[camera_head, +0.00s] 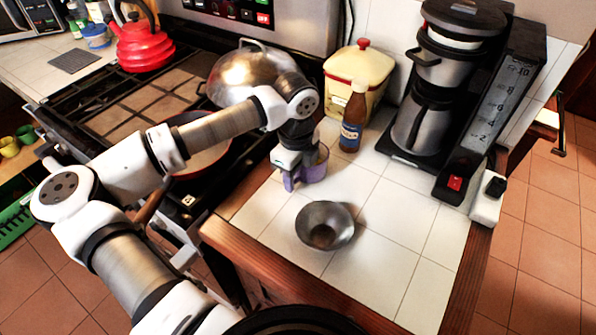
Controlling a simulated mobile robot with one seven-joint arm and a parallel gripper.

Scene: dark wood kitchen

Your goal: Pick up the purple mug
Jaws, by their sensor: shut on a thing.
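The purple mug (315,171) stands on the white tiled counter, between the stove and the brown bottle. My gripper (296,172) reaches down over the mug from above and is shut on it at its left side. My gripper and wrist hide part of the mug's rim and left side. I cannot tell whether the mug's base touches the tiles.
A metal bowl (324,226) sits in front of the mug. A brown bottle (353,117) and a cream canister (359,76) stand behind it to the right. A coffee maker (431,95) fills the back right. A domed lid (247,72) is on the stove. Front right tiles are clear.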

